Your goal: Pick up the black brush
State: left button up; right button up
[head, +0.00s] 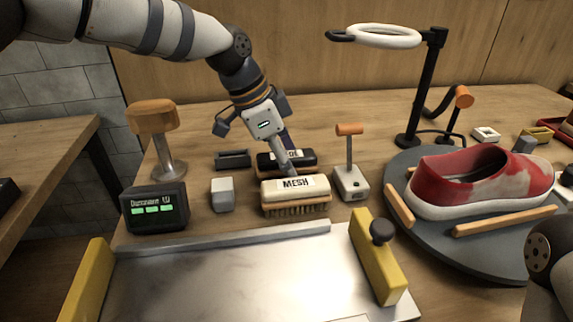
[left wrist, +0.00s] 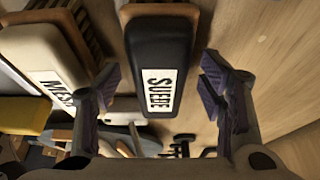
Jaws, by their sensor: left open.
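The black brush (left wrist: 160,68) carries a white label reading SUEDE and fills the middle of the left wrist view. In the head view the black brush (head: 300,161) lies behind the cream MESH brush (head: 296,190), partly hidden by my left gripper. My left gripper (left wrist: 165,92) is open, with one purple-padded finger on each side of the black brush. The left finger is in the narrow space between the two brushes. Whether the pads touch the black brush cannot be told. My right gripper is not in view; only part of my right arm shows at the lower right.
The cream MESH brush (left wrist: 50,65) sits close beside the black one. A grey block (head: 222,195), a small display (head: 155,208) and an orange-topped lever (head: 350,165) stand nearby. A red and white sneaker (head: 475,180) rests on a round grey turntable (head: 440,245). A metal tray (head: 230,285) lies in front.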

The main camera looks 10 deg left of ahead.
aim_at(295, 155)
pick_arm(q)
jog(key=c, duration=1.3)
jog(key=shift+r, duration=0.3)
notch_tip(295, 155, up, 4)
jog(key=shift+s+d+f, duration=0.1)
jog(key=s+d+r+p, duration=0.1)
jog(key=s+r, duration=0.2)
jog(key=s, duration=0.1)
jog(key=s+d+r, duration=0.2)
jog(key=s+r, duration=0.1)
jog(key=s, duration=0.1)
jog(key=s+d+r+p, duration=0.1)
jog(key=s+d+r, duration=0.1)
jog(key=s+r, duration=0.1)
jog(key=shift+s+d+p, duration=0.15)
jog(key=shift+s+p, duration=0.15)
jog(key=shift+s, duration=0.6)
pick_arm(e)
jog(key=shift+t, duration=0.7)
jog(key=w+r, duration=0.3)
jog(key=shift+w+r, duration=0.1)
